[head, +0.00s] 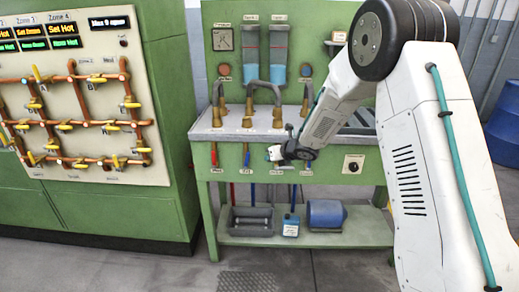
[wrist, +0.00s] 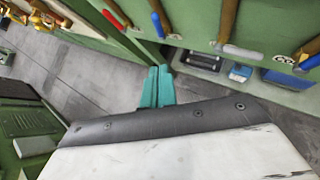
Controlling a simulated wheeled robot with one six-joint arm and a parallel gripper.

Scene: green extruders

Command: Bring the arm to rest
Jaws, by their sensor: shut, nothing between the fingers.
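My arm reaches in from the right in the head view and bends down toward the green workbench (head: 228,157). My gripper (head: 272,153) is in front of the bench's front panel, just below the counter edge, and looks small there. In the wrist view my gripper (wrist: 157,70) shows as two teal fingers side by side, pressed together, with nothing between them. A red handle (wrist: 117,12), a blue handle (wrist: 158,25) and a white handle (wrist: 242,52) show near the top of the wrist view.
A green cabinet with a pipe panel (head: 75,110) and yellow valves stands at left. A blue barrel (head: 503,125) is at far right. The front floor is clear.

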